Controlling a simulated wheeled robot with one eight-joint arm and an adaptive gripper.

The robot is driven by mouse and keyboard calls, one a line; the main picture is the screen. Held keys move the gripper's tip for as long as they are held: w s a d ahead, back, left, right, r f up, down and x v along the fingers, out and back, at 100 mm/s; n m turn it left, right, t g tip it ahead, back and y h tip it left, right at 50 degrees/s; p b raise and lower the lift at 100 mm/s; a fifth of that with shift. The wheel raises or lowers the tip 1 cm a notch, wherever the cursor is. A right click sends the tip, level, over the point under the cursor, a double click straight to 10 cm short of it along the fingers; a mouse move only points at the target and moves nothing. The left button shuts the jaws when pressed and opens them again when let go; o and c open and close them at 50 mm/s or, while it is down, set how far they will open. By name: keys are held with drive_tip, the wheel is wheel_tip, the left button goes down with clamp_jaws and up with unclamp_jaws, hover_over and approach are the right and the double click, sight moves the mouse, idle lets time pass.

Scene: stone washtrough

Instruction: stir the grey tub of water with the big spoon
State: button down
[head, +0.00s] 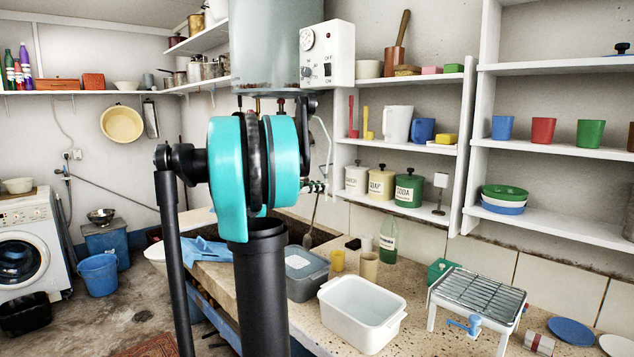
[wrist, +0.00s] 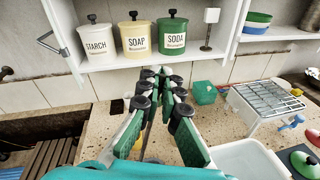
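A grey tub (head: 307,287) stands on the stone counter, just right of my arm in the head view. Its inside shows a flat grey-blue surface. A thin grey spoon-like piece (head: 311,222) hangs bowl-down above the trough, right of my arm; I cannot tell what holds its upper end. My gripper (wrist: 156,73) has green-padded fingers pointing toward the wall shelf. Their tips lie close together, with a narrow gap widening toward the palm. A grey strip shows between them, but I cannot tell if it is gripped.
A white tub (head: 326,303) stands right of the grey one, with a small wire-topped stove (head: 478,293) beyond. A green bottle (head: 389,240) and small cups stand behind. A blue cloth (head: 205,249) lies left of the grey tub. Labelled tins (wrist: 137,34) stand on the shelf.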

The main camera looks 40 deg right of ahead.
drive_tip(key=shift+w+a+f, duration=0.1)
drive_tip(key=shift+w+f, duration=0.15)
drive_tip(key=shift+f, duration=0.45)
drive_tip(key=shift+w+f, duration=0.25)
drive_tip(key=shift+f, duration=0.4)
drive_tip(key=shift+w+a+f, duration=0.15)
drive_tip(key=shift+w+f, duration=0.25)
drive_tip(key=shift+f, duration=1.4)
drive_tip(key=shift+w+a+f, duration=0.1)
drive_tip(key=shift+w+f, duration=0.35)
drive_tip(key=shift+f, duration=1.35)
drive_tip(key=shift+w+a+f, duration=0.15)
drive_tip(key=shift+w+f, duration=0.25)
drive_tip(key=shift+f, duration=1.4)
drive_tip(key=shift+d, duration=0.1)
